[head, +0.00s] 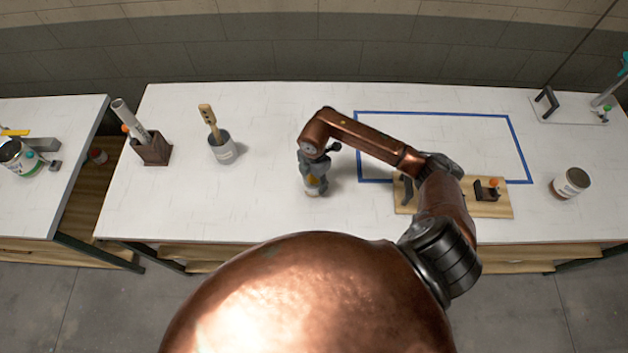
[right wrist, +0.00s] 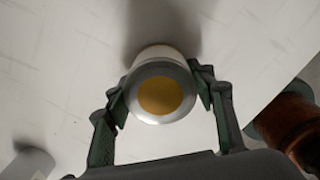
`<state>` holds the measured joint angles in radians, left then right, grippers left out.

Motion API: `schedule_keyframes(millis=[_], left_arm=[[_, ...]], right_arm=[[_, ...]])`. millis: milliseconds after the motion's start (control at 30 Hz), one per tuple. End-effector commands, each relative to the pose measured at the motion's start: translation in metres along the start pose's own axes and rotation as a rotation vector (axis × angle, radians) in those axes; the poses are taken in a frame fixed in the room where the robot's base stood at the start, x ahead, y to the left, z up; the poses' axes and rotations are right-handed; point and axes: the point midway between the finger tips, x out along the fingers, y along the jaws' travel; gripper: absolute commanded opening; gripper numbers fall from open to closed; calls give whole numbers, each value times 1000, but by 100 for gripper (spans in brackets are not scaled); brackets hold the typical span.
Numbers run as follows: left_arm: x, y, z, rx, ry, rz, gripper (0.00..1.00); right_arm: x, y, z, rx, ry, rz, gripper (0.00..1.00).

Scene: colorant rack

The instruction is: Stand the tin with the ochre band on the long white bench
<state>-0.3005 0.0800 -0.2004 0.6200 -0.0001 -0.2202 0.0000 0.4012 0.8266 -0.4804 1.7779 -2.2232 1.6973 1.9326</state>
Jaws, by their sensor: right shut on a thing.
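The tin (right wrist: 160,92) is between the fingers of my right gripper (right wrist: 165,100), which is shut on it. In the right wrist view its round end shows an ochre disc inside a grey metal rim; its side is mostly hidden. In the head view the tin (head: 314,190) shows low under my right gripper (head: 314,180), upright over the long white bench (head: 270,110), left of the blue outline. I cannot tell whether its base touches the bench. My left gripper is not in view.
A grey pot with a brush (head: 222,150) and a dark holder (head: 152,150) stand to the left. A wooden board with fittings (head: 455,208) lies under my right arm. The blue-taped rectangle (head: 515,145) is mostly empty.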

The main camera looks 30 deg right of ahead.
Motion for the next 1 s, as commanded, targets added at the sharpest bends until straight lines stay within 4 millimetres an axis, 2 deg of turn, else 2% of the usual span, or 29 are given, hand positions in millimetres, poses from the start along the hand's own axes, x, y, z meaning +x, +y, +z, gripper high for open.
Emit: schedule_keyframes(millis=[200, 233, 467, 767, 867, 1000], left_arm=[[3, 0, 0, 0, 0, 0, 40], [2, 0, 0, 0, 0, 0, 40], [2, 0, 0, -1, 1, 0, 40], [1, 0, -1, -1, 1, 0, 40], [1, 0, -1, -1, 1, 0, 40], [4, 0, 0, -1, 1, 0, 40]], right_arm=[[4, 0, 0, 0, 0, 0, 22], [3, 0, 0, 0, 0, 0, 52], [3, 0, 0, 0, 0, 0, 68], [1, 0, 0, 1, 0, 0, 68], [-6, 1, 0, 0, -1, 2, 68], [-28, 1, 1, -1, -3, 3, 68]])
